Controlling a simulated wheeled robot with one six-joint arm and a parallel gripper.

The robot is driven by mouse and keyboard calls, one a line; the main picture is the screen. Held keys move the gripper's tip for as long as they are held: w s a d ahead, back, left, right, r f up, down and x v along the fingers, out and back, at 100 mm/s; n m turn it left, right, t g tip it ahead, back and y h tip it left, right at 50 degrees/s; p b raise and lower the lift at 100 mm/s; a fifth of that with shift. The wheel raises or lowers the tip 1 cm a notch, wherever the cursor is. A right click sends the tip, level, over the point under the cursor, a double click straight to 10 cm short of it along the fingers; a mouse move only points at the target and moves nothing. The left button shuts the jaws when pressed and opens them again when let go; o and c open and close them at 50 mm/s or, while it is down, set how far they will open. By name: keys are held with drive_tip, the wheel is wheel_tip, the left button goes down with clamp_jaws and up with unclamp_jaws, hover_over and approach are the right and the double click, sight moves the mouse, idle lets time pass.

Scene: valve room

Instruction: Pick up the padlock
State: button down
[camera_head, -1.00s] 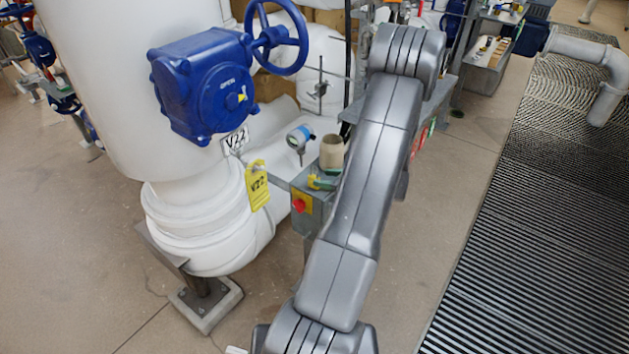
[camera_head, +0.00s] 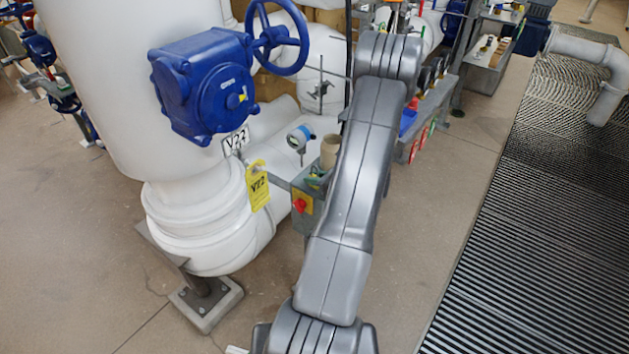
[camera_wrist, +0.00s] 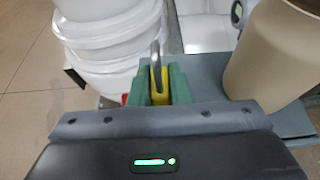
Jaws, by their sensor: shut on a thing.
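The padlock (camera_wrist: 159,83) has a yellow body and a grey shackle that points up in the wrist view. My gripper (camera_wrist: 159,88) is shut on it, with one green fingertip on each side of the body. The lower part of the padlock is hidden by the gripper. A grey surface lies below and to the right of the fingertips. I cannot tell from the wrist view whether the padlock touches it. In the head view my arm covers most of the gripper area, and the padlock cannot be made out there.
A beige cylinder (camera_wrist: 268,55) stands close right of the gripper; it also shows on the grey box (camera_head: 315,208) with a red knob. A blue-topped gauge (camera_head: 300,137), white pipes and a blue valve actuator (camera_head: 205,90) are to the left. Open floor lies in front.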

wheel_tip(320, 180, up, 10)
drive_tip(key=shift+r+p, duration=0.1)
drive_tip(key=shift+p, duration=0.25)
idle(0.7)
